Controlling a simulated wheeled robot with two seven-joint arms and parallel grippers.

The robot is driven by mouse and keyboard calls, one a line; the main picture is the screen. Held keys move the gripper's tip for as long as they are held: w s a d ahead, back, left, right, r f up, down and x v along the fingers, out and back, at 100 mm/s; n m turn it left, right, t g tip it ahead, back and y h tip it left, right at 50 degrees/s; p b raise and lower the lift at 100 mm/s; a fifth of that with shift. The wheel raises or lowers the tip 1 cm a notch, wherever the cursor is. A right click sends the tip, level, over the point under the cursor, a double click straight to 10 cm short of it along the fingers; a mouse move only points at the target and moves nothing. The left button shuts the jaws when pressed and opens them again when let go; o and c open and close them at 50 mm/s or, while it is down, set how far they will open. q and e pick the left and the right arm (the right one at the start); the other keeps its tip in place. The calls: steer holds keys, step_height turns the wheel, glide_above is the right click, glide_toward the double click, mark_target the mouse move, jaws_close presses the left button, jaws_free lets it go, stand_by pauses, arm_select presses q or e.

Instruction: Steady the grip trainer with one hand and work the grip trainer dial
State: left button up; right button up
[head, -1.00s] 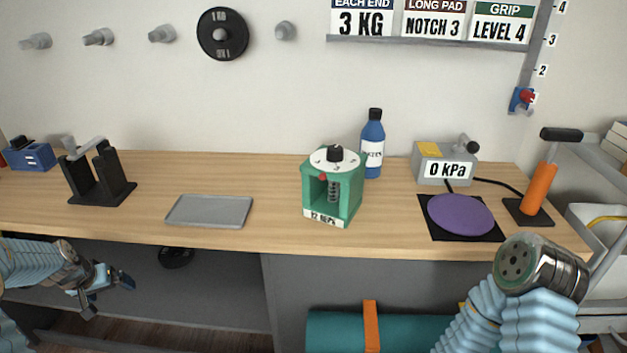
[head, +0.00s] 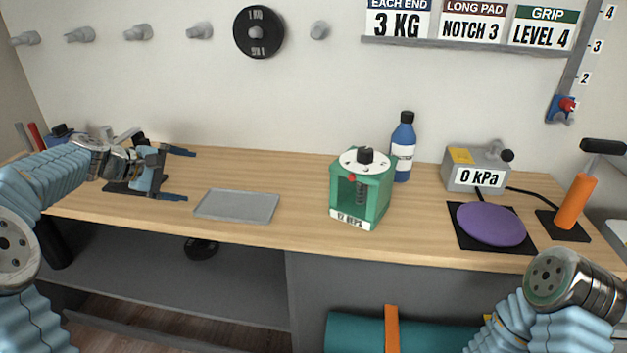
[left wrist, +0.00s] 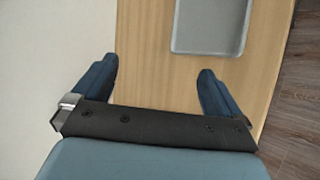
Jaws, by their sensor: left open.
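The grip trainer (head: 376,208) is a green block-shaped frame with a spring inside, standing upright on the desk right of the grey tray. Its dial (head: 366,156) is a black knob on a white round plate on top, with a small red marker at the plate's front edge. My left gripper (head: 184,174) is open and empty above the desk's left part, in front of the black stand and well left of the trainer. Its two spread blue fingers also show in the left wrist view (left wrist: 158,82). My right arm is at the lower right, but its gripper is out of view.
A grey tray (head: 237,206) lies between my left gripper and the trainer. A blue bottle (head: 403,150) stands close behind the trainer. To the right are a gauge box (head: 477,168), a purple disc (head: 491,224) and an orange pump (head: 578,201). The black stand (head: 122,185) is at left.

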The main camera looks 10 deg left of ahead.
mark_target(365, 201)
arm_select(q)
steer(key=w+d+n+h, duration=0.1)
steer(key=d, duration=0.5)
steer(key=w+d+n+g+h, duration=0.1)
steer(key=d+h, duration=0.1)
steer(key=d, duration=0.5)
steer(key=w+d+n+g+h, duration=0.1)
steer(key=d+h, duration=0.1)
steer(key=d, duration=0.4)
steer(key=shift+d+f+n, duration=0.15)
steer(key=shift+d+n, duration=0.15)
steer(key=shift+d, duration=0.1)
steer(key=d+n+g+h, duration=0.1)
steer(key=d, duration=0.3)
steer(key=s+d+f+n+g+h, duration=0.1)
steer(key=d, duration=0.3)
steer(key=s+d+n+g, duration=0.1)
steer(key=d, duration=0.3)
steer(key=shift+d+f+h, duration=0.3)
steer(key=shift+f+h, duration=0.1)
steer(key=x, duration=0.9)
steer(key=shift+w+d+f, duration=0.1)
steer(key=shift+d, duration=0.1)
steer(key=c, duration=1.7)
